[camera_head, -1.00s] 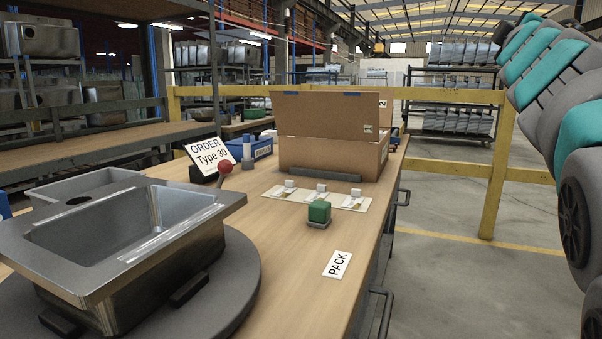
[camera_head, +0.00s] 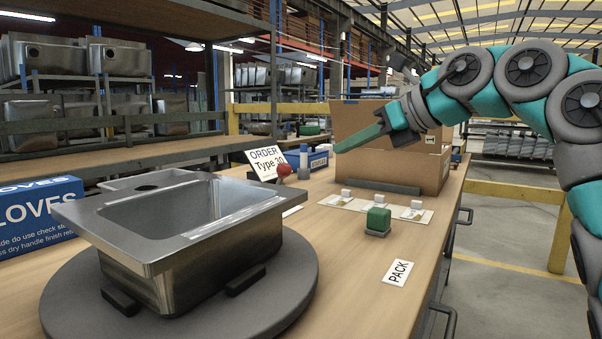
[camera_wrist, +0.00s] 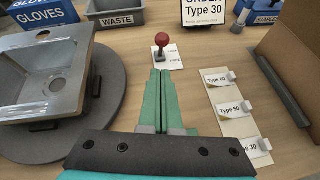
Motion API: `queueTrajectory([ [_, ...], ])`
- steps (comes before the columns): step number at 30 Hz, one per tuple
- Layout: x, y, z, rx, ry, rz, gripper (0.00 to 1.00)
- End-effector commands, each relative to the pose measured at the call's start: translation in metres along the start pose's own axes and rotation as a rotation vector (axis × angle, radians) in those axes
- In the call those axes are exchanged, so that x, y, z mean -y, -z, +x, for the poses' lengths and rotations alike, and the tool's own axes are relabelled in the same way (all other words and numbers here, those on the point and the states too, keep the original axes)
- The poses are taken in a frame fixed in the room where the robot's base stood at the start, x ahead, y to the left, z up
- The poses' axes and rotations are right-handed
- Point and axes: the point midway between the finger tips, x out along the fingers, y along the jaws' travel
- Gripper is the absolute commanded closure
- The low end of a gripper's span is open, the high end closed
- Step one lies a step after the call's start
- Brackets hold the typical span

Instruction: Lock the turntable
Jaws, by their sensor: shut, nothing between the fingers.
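The turntable (camera_head: 290,290) is a dark grey disc at the left of the bench, with a steel sink (camera_head: 130,240) on it; its edge also shows in the wrist view (camera_wrist: 112,95). A lever with a red ball knob (camera_wrist: 161,39) stands beside it on a white label plate (camera_wrist: 175,60) with small text. In the head view the red knob (camera_head: 284,171) shows just past the sink's right corner. My gripper (camera_head: 340,149) has long green fingers, closed together and empty, above the bench. In the wrist view my fingertips (camera_wrist: 160,73) point toward the lever, apart from it.
A blue gloves box (camera_head: 40,215) and a waste bin (camera_wrist: 115,16) stand behind the turntable. The order sign (camera_head: 268,160) is near the lever. A cardboard box (camera_head: 430,160), type cards (camera_head: 375,205) and a green block (camera_head: 378,219) are at right.

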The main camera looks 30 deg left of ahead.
Motion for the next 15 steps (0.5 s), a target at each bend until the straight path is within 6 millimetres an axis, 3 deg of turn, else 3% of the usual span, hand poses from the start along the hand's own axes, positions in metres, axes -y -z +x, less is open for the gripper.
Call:
queueTrajectory([
  [3, 0.002, 0.018, 0.003, -0.058, 0.015, -0.039, 1.0],
  [8, 0.003, 0.025, 0.014, -0.077, 0.017, -0.046, 1.0],
  [15, 0.003, 0.028, 0.056, -0.076, 0.013, -0.043, 1.0],
])
